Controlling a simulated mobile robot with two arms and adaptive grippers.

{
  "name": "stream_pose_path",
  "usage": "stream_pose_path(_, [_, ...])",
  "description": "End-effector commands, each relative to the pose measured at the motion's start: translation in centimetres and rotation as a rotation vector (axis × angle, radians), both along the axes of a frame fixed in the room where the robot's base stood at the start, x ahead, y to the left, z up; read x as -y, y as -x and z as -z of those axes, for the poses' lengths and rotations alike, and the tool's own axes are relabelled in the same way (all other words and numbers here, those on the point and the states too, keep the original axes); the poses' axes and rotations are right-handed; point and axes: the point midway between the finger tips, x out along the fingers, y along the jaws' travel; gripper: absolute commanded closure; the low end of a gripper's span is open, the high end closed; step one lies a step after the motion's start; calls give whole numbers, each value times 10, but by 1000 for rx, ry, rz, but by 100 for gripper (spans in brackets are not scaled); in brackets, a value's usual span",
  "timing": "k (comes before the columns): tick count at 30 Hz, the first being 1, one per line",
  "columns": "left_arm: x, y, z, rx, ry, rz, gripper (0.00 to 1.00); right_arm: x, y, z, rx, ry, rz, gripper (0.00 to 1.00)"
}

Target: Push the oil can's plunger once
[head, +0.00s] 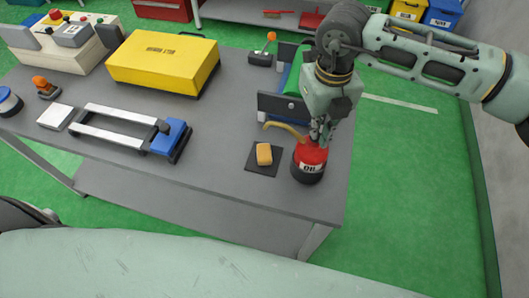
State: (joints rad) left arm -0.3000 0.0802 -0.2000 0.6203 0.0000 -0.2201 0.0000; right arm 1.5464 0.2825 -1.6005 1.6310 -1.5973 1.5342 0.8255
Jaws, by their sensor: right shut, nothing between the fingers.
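The oil can (309,162) is red with a dark base, an "OIL" label and a curved tan spout that points left. It stands upright near the right front corner of the grey table. My right gripper (319,140) is shut and empty, pointing down right over the top of the can. The plunger is hidden behind the fingers, and I cannot tell whether the fingers touch it. My left gripper is not in view.
An orange sponge-like block (264,154) lies on a dark mat (259,170) left of the can. A vise-like device (283,105) stands just behind. A yellow box (163,62) and a blue-ended frame (125,128) are further left. The table front centre (215,165) is clear.

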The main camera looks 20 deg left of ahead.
Motion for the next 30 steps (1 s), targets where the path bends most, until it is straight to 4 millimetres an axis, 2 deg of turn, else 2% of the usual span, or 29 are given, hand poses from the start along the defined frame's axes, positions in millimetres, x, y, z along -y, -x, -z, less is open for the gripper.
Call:
stream_pose_path(7, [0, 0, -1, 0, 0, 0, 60, 1, 1, -3, -2, 4, 1, 100])
stream_pose_path(21, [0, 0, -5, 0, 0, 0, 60, 1, 0, -30, -1, 3, 0, 100])
stream_pose_path(30, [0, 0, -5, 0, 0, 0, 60, 1, 0, -31, -1, 2, 0, 100])
